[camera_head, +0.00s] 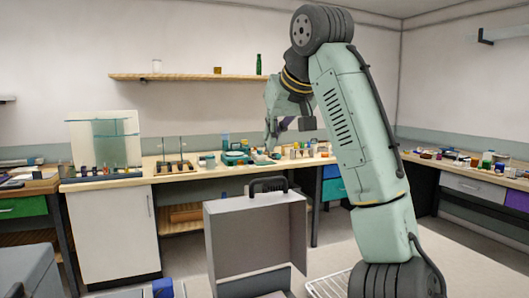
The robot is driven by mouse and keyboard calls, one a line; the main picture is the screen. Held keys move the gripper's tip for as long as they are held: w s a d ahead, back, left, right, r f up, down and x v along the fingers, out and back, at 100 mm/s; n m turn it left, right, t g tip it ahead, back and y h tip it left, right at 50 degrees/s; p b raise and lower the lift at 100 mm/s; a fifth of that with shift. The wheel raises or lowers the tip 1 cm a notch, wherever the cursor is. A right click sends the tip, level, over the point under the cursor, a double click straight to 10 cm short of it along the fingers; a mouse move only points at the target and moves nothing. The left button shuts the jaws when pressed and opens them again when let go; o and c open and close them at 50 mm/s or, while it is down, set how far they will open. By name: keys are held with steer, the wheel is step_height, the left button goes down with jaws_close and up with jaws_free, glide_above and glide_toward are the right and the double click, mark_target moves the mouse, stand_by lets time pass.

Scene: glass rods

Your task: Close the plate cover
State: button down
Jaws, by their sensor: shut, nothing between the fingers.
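My gripper (270,143) points down over the back bench, seen small and from behind my arm. Its fingers are shut and hold nothing. A small teal device (235,156) sits on the bench just left of my gripper. I cannot tell at this size whether it has the plate cover, or whether a cover on it stands open. I cannot tell whether my gripper touches anything on the bench.
The back bench (135,178) holds a clear screen (103,142), two dark stands (173,166) and several small bottles and jars right of my gripper. A wooden shelf (190,77) hangs above. A grey open case (255,235) stands in the foreground.

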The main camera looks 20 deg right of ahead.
steer(key=p+x, duration=0.3)
steer(key=x, duration=0.6)
glide_above(269, 193)
steer(key=shift+w+f, duration=0.15)
steer(key=shift+f, duration=0.2)
steer(key=shift+f, duration=0.1)
